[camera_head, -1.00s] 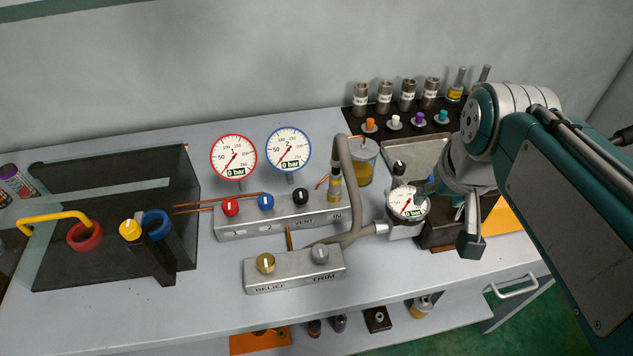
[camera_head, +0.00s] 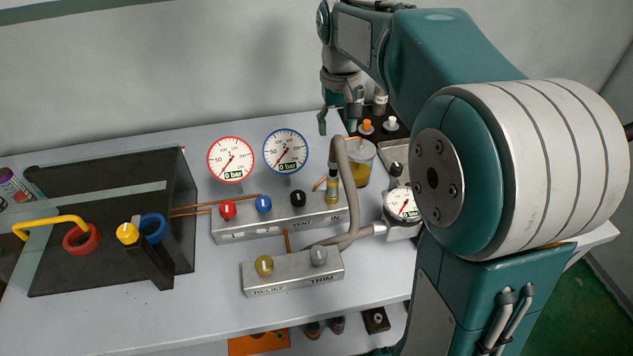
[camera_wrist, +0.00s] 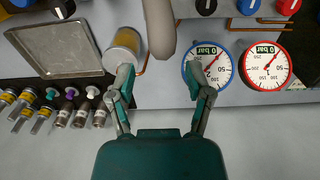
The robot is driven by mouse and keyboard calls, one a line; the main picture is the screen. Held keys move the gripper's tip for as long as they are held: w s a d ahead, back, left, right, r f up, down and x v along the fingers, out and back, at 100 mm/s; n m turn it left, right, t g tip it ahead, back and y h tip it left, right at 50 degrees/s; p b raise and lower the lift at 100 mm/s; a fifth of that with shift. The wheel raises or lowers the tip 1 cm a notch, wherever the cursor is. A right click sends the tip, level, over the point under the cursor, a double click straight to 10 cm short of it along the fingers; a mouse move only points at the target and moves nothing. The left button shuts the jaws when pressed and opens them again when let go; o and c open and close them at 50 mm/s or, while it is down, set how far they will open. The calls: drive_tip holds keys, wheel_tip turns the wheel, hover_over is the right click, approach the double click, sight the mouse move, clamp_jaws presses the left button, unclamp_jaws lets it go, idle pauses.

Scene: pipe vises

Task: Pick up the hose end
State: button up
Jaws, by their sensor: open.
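The grey hose (camera_head: 346,178) arches up beside the manifold. Its end (camera_head: 333,186), with a yellow band, points down at the manifold's right end. I cannot tell whether it is seated in a port. The hose runs down and right to a fitting by the small gauge. My gripper (camera_head: 338,118) is open and empty, above and behind the top of the arch, with its fingers pointing down. In the wrist view, the hose (camera_wrist: 160,28) shows as a thick grey bend beyond and between the two spread fingertips (camera_wrist: 161,76). The hose end is not clearly visible there.
Two round gauges (camera_head: 231,160) (camera_head: 286,151) stand left of the hose. A jar of yellow liquid (camera_head: 360,165) stands close to its right. The knobbed manifold (camera_head: 285,222), relief block (camera_head: 292,272) and small gauge (camera_head: 403,203) crowd the bench. My arm hides the right side.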

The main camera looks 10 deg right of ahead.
sight(334, 161)
drive_tip(key=shift+w+f, duration=0.1)
drive_tip(key=shift+f, duration=0.1)
wheel_tip(334, 161, down, 5)
drive_tip(key=shift+f, duration=0.15)
drive_tip(key=f, duration=0.5)
drive_tip(key=shift+a+f, duration=0.1)
drive_tip(key=shift+a, duration=0.1)
clamp_jaws()
